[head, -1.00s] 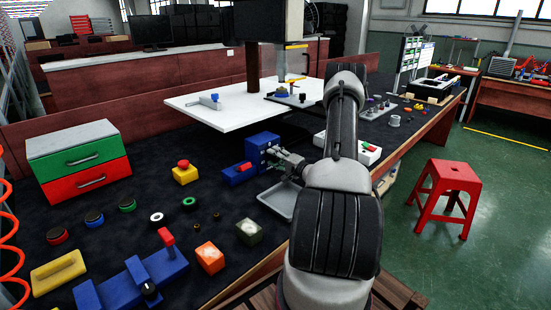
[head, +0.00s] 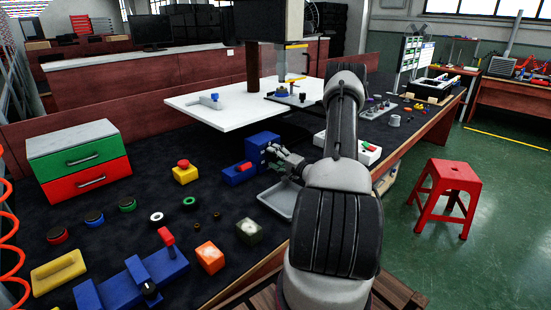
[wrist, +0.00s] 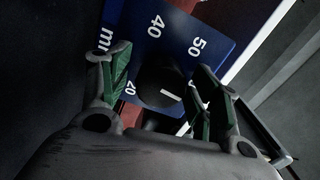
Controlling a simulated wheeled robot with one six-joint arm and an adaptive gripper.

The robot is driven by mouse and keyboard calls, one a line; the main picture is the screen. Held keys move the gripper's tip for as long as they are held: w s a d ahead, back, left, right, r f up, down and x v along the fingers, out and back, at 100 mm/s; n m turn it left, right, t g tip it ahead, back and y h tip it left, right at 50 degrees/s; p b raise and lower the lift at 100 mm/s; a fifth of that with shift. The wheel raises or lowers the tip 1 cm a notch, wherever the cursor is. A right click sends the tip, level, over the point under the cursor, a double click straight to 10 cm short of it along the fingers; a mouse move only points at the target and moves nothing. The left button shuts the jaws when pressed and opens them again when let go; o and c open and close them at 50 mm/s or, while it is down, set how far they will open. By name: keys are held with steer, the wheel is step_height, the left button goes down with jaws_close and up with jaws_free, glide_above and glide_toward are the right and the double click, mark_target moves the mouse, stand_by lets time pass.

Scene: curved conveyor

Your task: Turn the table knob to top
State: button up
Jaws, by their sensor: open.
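The table knob (wrist: 158,78) is a round black dial with a white pointer line, on a blue panel (wrist: 187,30) with white numbers, in the wrist view. The pointer slants toward the lower right of that picture, and the 20 is left of the knob. In the head view the blue box (head: 262,143) stands on the dark table, and the knob's face cannot be made out. My gripper (wrist: 160,84) is open, with one green-padded finger on each side of the knob. It also shows beside the box in the head view (head: 277,158). Whether the fingers touch the knob cannot be told.
A grey tray (head: 276,206) lies just below my gripper. A blue block with a red part (head: 240,173) is left of the box. A yellow-based red button (head: 185,172) and a green-and-red drawer unit (head: 78,164) stand further left. A white board (head: 205,116) is behind.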

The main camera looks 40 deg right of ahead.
steer(key=s, duration=0.4)
steer(key=s+d, duration=0.1)
steer(key=s, duration=0.7)
steer(key=shift+d, duration=0.3)
steer(key=shift+w, duration=0.1)
steer(key=m, duration=0.2)
steer(key=w+m, duration=0.1)
steer(key=m, duration=0.1)
steer(key=shift+m, duration=0.4)
steer(key=m, duration=0.2)
steer(key=w+m, duration=0.1)
steer(key=m, duration=0.1)
steer(key=shift+w+a+m, duration=0.1)
steer(key=shift+a+m, duration=0.05)
steer(key=shift+m, duration=0.25)
steer(key=m, duration=0.2)
steer(key=w+m, duration=0.1)
steer(key=m, duration=0.1)
steer(key=shift+r, duration=0.1)
steer(key=m, duration=0.2)
steer(key=w+m, duration=0.1)
steer(key=m, duration=0.1)
steer(key=shift+a, duration=0.1)
steer(key=w, duration=0.5)
steer(key=w+a, duration=0.1)
steer(key=w, duration=0.1)
steer(key=shift+w, duration=0.3)
